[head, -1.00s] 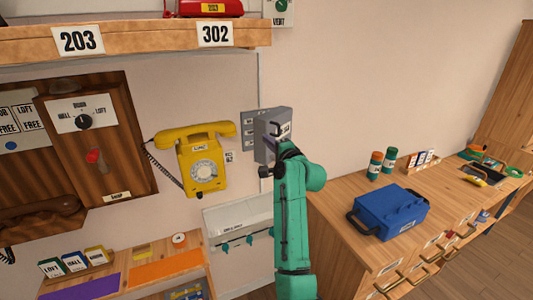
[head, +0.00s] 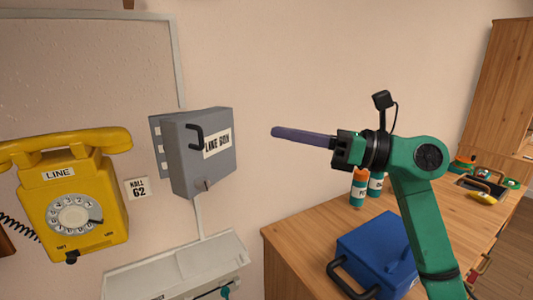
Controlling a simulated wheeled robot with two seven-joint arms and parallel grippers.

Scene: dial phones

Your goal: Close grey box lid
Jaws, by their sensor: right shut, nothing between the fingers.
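The grey box (head: 176,165), labelled LINE BOX, is mounted on the wall left of the picture's middle. Its lid (head: 218,168) faces me and carries a dark handle (head: 197,137) and the label. At the left, a strip with white labels shows beside the lid; I cannot tell exactly how far the lid stands open. My right gripper (head: 275,132) is to the right of the box, apart from it, its purple-grey fingers pointing left. It is shut and empty. My left gripper is not in view.
A white tray-like unit (head: 180,265) is below. A blue case (head: 375,250) and bottles (head: 359,188) stand on the wooden counter (head: 310,225) at right.

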